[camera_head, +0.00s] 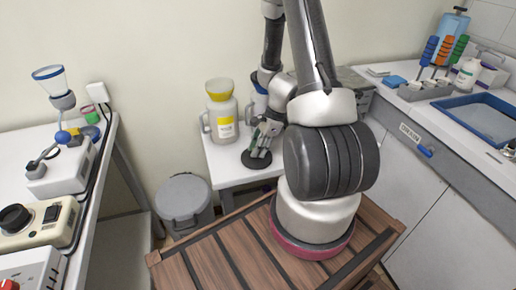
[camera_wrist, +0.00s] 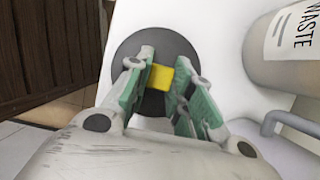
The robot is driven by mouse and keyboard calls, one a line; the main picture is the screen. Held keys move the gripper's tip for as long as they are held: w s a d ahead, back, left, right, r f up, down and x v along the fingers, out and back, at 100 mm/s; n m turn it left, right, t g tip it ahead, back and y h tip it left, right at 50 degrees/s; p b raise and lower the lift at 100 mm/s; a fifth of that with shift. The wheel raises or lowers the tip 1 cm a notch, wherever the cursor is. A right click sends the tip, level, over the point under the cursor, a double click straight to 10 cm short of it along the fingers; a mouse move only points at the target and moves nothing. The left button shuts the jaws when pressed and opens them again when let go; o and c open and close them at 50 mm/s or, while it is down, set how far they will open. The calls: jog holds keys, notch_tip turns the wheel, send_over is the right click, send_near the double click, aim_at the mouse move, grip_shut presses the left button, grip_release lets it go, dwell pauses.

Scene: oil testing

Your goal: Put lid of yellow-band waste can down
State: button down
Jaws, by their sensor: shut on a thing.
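The lid is a dark grey disc with a yellow knob. In the wrist view the knob (camera_wrist: 161,77) sits between my gripper's (camera_wrist: 168,82) green-padded fingers, which are shut on it. In the head view the lid (camera_head: 256,161) lies flat, at or just above the white table (camera_head: 232,172) near its front; I cannot tell whether it touches. My gripper (camera_head: 261,146) is directly above it. The yellow-band waste can (camera_head: 223,122) stands behind and left of the lid, with a yellow funnel-like top. A can marked WASTE (camera_wrist: 291,50) shows at the wrist view's upper right.
A second can with a blue band (camera_head: 259,97) stands behind my arm, partly hidden. A grey bin (camera_head: 184,200) stands on the floor left of the table. Left bench (camera_head: 100,140) and right counter (camera_head: 440,125) hold lab equipment. My arm hides the table's right side.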

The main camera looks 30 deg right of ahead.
jog(key=shift+f, duration=0.1)
jog(key=c, duration=1.3)
grip_release()
jog(key=shift+o, duration=0.2)
notch_tip(320, 180, up, 21)
jog(key=s+n+h, duration=0.1)
jog(key=s+n, duration=0.2)
jog(key=n, duration=0.3)
jog(key=s+a+r+n+t+h, duration=0.1)
jog(key=s+r+n, duration=0.5)
jog(key=r+n, duration=0.1)
jog(key=s+a+r+n+t+h, duration=0.2)
jog(key=s+r+n, duration=0.5)
jog(key=r+n, duration=0.1)
jog(key=shift+s+a+r, duration=0.2)
jog(key=shift+a+r, duration=0.1)
jog(key=shift+r, duration=0.1)
